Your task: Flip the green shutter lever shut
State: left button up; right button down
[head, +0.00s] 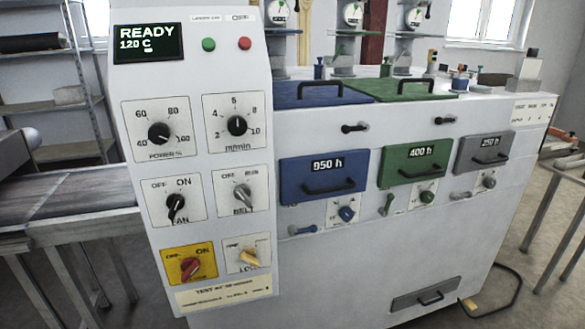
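The green shutter lever (388,204) is on the front of the white machine, below the left part of the green 400 h door (413,164). It stands nearly upright, leaning slightly right at the top. A blue lever (303,230) below the blue 950 h door (324,174) and a grey lever (461,196) below the grey 250 h door (484,151) both lie roughly level. A small dial with a green knob (427,196) is right of the green lever. Neither of my grippers is in view.
The control panel (200,120) with several knobs stands at the left; its display (148,43) reads READY, 120 C. A conveyor (70,192) extends left. Black handles stick out from the doors. The front below the levers is clear down to a low grey drawer (425,295).

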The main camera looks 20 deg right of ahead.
aim_at(383, 211)
jog(key=z, duration=1.85)
jog(key=k, duration=1.2)
jog(key=u, duration=0.2)
jog(key=i, duration=1.8)
jog(key=z, duration=0.9)
